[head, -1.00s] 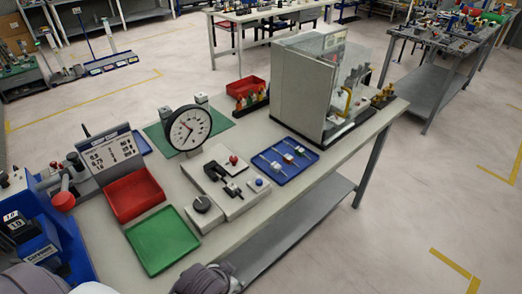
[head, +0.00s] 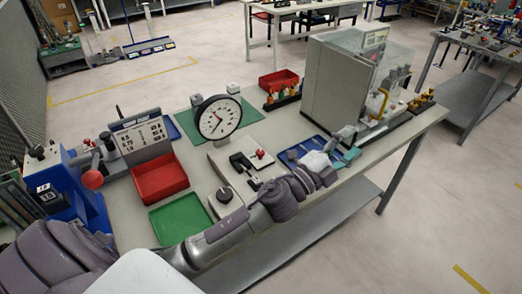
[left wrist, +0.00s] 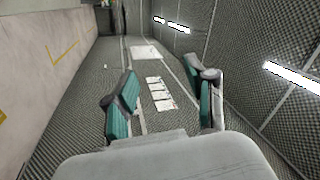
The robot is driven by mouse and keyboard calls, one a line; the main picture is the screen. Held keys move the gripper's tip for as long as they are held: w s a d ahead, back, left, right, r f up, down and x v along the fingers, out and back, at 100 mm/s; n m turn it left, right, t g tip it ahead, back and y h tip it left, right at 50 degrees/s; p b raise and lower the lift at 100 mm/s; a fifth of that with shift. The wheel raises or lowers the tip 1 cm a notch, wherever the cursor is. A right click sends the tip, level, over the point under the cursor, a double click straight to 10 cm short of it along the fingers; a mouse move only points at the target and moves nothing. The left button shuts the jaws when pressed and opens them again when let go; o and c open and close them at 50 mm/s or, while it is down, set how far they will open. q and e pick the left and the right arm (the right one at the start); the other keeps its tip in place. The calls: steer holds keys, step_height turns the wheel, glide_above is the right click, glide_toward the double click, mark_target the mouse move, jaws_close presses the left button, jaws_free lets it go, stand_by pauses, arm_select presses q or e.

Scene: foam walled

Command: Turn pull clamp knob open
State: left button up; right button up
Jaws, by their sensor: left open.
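A black clamp (head: 241,161) sits on a pale plate on the workbench in the head view. A red knob (head: 260,153) stands beside it, and a round black knob (head: 225,195) is on the front left block. My left arm reaches across the bench front and partly covers the plate. My left gripper (head: 347,158) is open, with teal finger pads, over the blue tray to the right of the clamp. In the left wrist view its two fingers (left wrist: 162,88) are apart with nothing between them; the clamp does not show there. My right gripper is not in view.
A dial gauge (head: 217,118) stands behind the plate. A red tray (head: 160,178) and a green tray (head: 181,218) lie to the left. A grey cabinet with a clear guard (head: 335,85) stands at the back right. The blue tray (head: 291,154) lies partly under my gripper.

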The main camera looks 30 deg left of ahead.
arm_select(q)
steer(key=w+d+r+m+g+h, duration=0.1)
steer(key=d+r+m+g+h, duration=0.1)
steer(key=d+m+g+h, duration=0.75)
steer(key=m+g+y, duration=1)
steer(key=y, duration=0.8)
glide_toward(261, 151)
steer(key=shift+h, duration=0.25)
steer(key=f+p, duration=0.1)
steer(key=f, duration=0.1)
steer(key=f+p, duration=0.1)
steer(key=f, duration=0.2)
steer(key=f+p, duration=0.1)
steer(key=f, duration=0.2)
steer(key=shift+a+f, duration=0.25)
steer(key=shift+f, duration=0.6)
